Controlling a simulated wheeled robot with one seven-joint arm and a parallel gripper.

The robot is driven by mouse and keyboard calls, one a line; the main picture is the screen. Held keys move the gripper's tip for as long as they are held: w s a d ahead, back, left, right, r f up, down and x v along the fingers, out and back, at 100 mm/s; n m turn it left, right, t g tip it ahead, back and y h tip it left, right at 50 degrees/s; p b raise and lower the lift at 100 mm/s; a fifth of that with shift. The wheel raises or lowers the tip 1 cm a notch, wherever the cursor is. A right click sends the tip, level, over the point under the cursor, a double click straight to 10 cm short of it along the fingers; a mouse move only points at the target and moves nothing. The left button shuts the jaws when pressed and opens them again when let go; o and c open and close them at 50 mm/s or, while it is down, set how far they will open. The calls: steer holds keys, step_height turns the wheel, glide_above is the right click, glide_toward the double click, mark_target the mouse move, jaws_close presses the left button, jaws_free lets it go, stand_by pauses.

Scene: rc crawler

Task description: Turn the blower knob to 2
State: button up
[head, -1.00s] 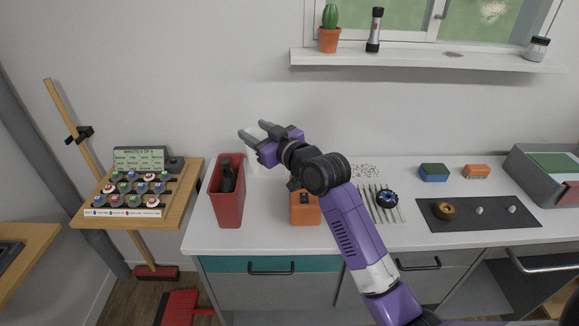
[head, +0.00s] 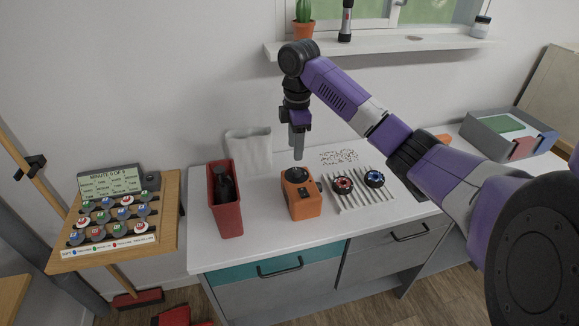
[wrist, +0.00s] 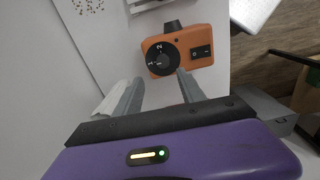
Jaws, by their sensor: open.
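The blower (head: 304,204) is an orange box on the white counter. Its round black knob (head: 297,174) is on top; in the wrist view the knob (wrist: 162,58) shows white marks that look like 1 and 2. I cannot tell which mark it is set to. A black rocker switch (wrist: 201,51) sits beside the knob. My gripper (head: 298,156) points down just above the knob, apart from it. In the wrist view my gripper (wrist: 156,88) is open and empty, its fingers spread on the near side of the knob.
A red bin (head: 226,205) stands left of the blower, with a pale bag (head: 249,148) behind. A slatted rack (head: 362,202) on the right holds a red wheel (head: 342,184) and a blue wheel (head: 374,178). A wooden side table (head: 165,235) holds a board of round pieces.

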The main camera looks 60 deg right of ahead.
mark_target(297, 170)
steer(key=shift+s+a+f, duration=0.1)
steer(key=shift+s, duration=0.35)
steer(key=shift+n, duration=0.3)
step_height(297, 170, down, 6)
steer(key=shift+w+r+b, duration=0.1)
steer(key=shift+r+b, duration=0.05)
steer(key=shift+b, duration=0.7)
steer(key=shift+f, duration=1)
jaws_close()
